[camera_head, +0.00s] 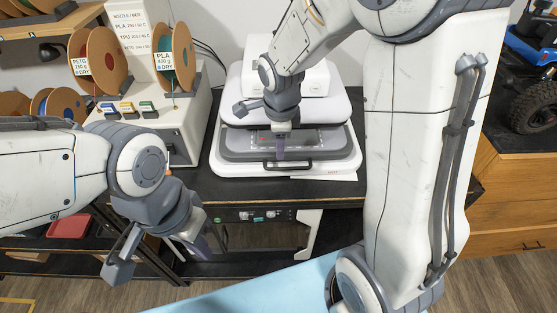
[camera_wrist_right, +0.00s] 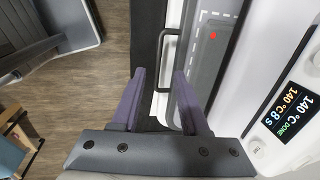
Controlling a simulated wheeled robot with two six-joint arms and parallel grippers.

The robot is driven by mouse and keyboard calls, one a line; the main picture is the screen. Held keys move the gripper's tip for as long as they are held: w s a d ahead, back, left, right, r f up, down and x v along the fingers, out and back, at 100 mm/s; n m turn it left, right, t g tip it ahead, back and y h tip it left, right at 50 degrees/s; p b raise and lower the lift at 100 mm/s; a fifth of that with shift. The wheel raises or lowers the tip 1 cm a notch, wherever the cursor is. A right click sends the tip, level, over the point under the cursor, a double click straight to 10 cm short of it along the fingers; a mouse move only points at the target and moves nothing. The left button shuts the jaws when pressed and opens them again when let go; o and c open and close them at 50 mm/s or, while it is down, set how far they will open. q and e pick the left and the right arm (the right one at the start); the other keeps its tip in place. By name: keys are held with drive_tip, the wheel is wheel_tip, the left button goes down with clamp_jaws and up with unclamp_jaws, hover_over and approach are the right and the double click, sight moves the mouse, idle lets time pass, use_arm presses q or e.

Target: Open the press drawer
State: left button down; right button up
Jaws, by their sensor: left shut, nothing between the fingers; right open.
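The white and grey press (camera_head: 225,155) stands on the black bench top in the head view. Its grey drawer (camera_head: 325,155) has a black bar handle (camera_head: 300,165) along the front. I cannot tell how far out the drawer is. My right gripper (camera_head: 280,155) is over the drawer front, near the handle's left part. In the right wrist view my right gripper (camera_wrist_right: 160,75) is open and empty, and the handle (camera_wrist_right: 164,58) lies just beyond and between its fingertips. My left gripper (camera_head: 208,247) is shut and empty, low in front of the bench.
The press display (camera_wrist_right: 290,108) reads 140 °C and DONE. A white machine with filament spools (camera_head: 175,58) stands left of the press. A blue crawler (camera_head: 535,75) sits on a wooden cabinet at right. A light blue surface (camera_head: 255,290) is in the foreground.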

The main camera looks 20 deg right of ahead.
sight(279, 168)
drive_tip(key=f, duration=0.3)
drive_tip(key=w+f+p, duration=0.1)
drive_tip(key=f, duration=0.5)
drive_tip(key=shift+w+d+f, duration=0.25)
drive_tip(key=shift+w+f, duration=0.1)
drive_tip(key=shift+f, duration=0.05)
clamp_jaws()
idle(0.9)
